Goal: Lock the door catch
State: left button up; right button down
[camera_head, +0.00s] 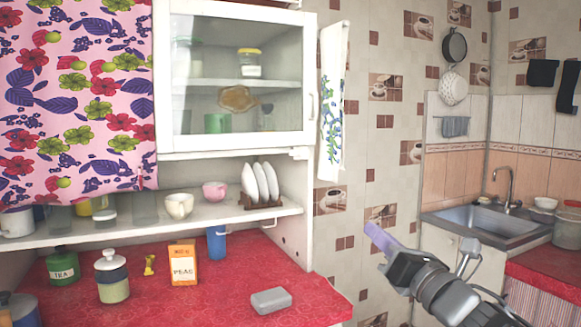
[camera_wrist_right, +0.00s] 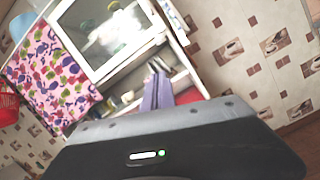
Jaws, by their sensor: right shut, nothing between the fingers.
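The white cabinet's glass door (camera_head: 238,75) looks closed in its frame, with a pale handle (camera_head: 313,106) at its right edge. A small white piece (camera_head: 302,153) sits just under the door's lower right corner; I cannot tell whether it is the catch or how it is set. The glass door also shows tilted in the right wrist view (camera_wrist_right: 105,35). My right gripper (camera_head: 376,236) is shut and empty, with purple fingers, to the right of and below the door, apart from the cabinet. Its fingers also show in the wrist view (camera_wrist_right: 157,93). My left gripper is not in view.
A towel (camera_head: 333,95) hangs at the cabinet's right side. A floral curtain (camera_head: 75,95) covers the left. The red counter (camera_head: 225,270) holds a green jar (camera_head: 62,266), an orange box (camera_head: 183,264), a blue cup (camera_head: 216,243) and a grey block (camera_head: 273,300). A sink (camera_head: 485,228) is at right.

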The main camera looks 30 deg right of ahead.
aim_at(306, 154)
jog(key=i, duration=0.85)
